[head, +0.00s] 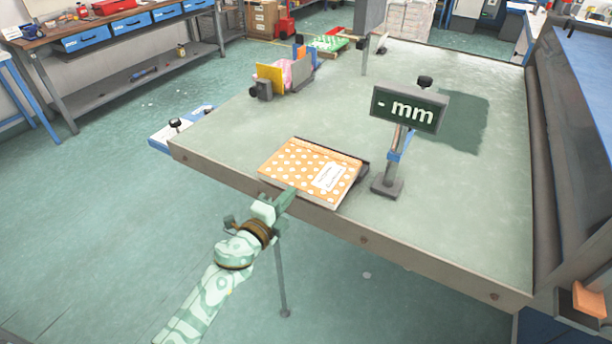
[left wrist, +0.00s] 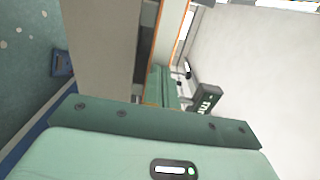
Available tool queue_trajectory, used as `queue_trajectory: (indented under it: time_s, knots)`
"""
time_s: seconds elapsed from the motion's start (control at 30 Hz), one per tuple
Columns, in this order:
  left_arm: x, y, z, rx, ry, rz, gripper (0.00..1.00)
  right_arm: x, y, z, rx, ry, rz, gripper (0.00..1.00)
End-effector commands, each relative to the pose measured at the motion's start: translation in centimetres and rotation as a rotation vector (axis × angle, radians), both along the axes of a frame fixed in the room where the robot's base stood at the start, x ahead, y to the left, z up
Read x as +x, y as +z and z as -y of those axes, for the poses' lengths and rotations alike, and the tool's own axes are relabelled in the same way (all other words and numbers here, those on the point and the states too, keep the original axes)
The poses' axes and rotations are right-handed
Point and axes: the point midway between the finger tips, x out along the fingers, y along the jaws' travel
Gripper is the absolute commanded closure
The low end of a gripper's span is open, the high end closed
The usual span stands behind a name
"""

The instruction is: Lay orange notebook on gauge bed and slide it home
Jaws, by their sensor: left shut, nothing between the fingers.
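The orange notebook (head: 300,158) with white dots and a white label lies flat near the table's front edge. The gauge bed (head: 363,171) shows only as a dark rim along the notebook's far right side; the rest is hidden under it. The gauge display (head: 409,108) reads "- mm" on a post to the right. My left gripper (head: 287,197) is shut and empty, its fingertips at the notebook's near edge; I cannot tell whether they touch it. In the left wrist view the display (left wrist: 208,98) shows beyond the fingers. My right gripper is out of view.
The table (head: 450,215) is clear to the right of the display post. A yellow and grey holder (head: 283,77) with a pink item stands at the back left. A green polka-dot item (head: 328,44) lies farther back. A grey roller machine (head: 575,160) borders the right side.

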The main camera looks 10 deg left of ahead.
Motion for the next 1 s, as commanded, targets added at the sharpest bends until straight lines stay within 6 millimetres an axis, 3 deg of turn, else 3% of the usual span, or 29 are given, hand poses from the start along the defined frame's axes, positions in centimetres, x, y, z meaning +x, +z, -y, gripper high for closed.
queue_trajectory:
  time_s: [1.0]
  knots:
    - [2.1, 0.0, 0.8, 0.001, 0.000, 0.000, 1.00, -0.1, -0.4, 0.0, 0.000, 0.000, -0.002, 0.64]
